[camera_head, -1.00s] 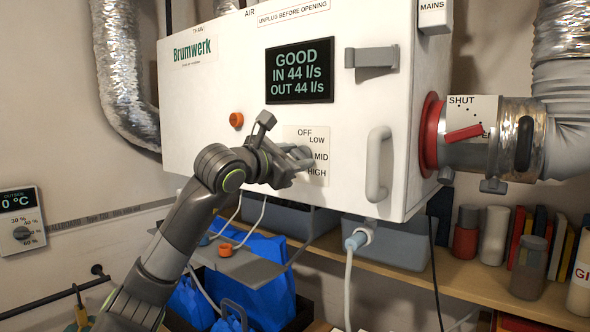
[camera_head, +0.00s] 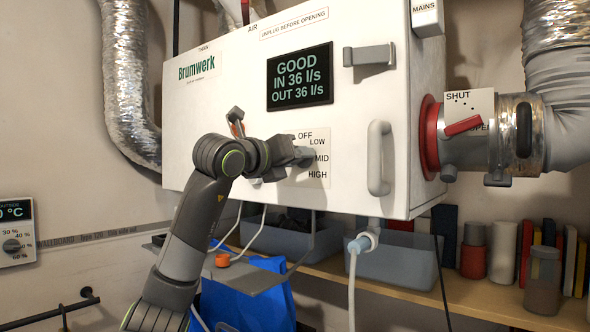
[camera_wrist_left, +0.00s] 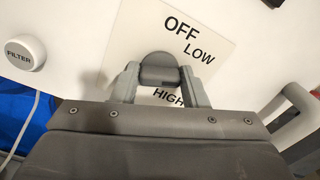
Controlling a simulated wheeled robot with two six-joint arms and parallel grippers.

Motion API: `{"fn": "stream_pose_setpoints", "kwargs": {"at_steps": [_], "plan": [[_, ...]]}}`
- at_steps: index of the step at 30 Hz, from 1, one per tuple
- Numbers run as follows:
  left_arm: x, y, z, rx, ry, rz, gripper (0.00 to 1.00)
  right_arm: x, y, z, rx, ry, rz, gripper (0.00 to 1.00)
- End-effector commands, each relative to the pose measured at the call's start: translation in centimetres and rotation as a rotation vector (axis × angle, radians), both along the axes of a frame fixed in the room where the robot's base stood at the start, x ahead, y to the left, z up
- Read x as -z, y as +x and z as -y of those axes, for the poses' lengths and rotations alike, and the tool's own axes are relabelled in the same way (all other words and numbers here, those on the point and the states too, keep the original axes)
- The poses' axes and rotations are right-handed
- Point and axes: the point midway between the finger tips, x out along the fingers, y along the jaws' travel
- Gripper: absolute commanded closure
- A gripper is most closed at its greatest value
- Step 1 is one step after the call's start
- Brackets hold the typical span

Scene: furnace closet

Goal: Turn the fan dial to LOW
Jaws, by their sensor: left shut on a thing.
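The fan dial (camera_wrist_left: 158,66) is a grey round knob on a white plate (camera_head: 318,182) marked OFF, LOW, MID and HIGH, on the front of the white Brumwerk unit. My left gripper (camera_wrist_left: 160,82) is shut on the dial, one finger on each side. In the head view my left gripper (camera_head: 301,156) covers most of the dial, and I cannot tell which mark it points to. MID is hidden in the wrist view. The display (camera_head: 300,77) reads GOOD, IN 36 l/s, OUT 36 l/s. My right gripper is not in view.
A red-collared duct with a red lever (camera_head: 463,125) joins the unit's right side. Below are a shelf (camera_head: 470,287) with jars and books, and a blue bag (camera_head: 245,302). A FILTER button (camera_wrist_left: 25,52) sits left of the dial.

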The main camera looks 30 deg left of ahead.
Motion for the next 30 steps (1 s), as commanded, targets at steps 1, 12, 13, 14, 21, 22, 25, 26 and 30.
{"fn": "stream_pose_setpoints", "kwargs": {"at_steps": [1, 12, 13, 14, 21, 22, 25, 26, 30], "plan": [[0.3, 0.0, 0.0, 0.001, -0.043, -0.002, 0.83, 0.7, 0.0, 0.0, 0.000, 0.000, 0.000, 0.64], [0.1, 0.0, -0.1, -0.001, -0.300, -0.022, 0.83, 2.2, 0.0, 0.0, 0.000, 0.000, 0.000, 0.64], [0.1, 0.0, -0.1, -0.001, -0.313, -0.023, 0.83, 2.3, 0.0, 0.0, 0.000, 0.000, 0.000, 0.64], [0.1, 0.0, -0.1, -0.001, -0.326, -0.024, 0.83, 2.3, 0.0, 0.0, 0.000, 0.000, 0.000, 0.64], [0.1, 0.0, -0.1, -0.001, -0.392, -0.031, 0.83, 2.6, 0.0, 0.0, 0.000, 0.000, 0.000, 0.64], [0.1, 0.0, -0.1, -0.001, -0.397, -0.031, 0.83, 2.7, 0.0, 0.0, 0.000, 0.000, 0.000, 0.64], [0.0, 0.0, -0.1, -0.001, -0.405, -0.032, 0.83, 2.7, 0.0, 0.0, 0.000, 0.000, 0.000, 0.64], [0.0, 0.0, -0.1, -0.001, -0.406, -0.032, 0.83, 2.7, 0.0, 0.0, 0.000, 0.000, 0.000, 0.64], [0.0, 0.0, -0.1, -0.001, -0.408, -0.032, 0.83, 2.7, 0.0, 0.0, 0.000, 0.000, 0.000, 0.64]]}}
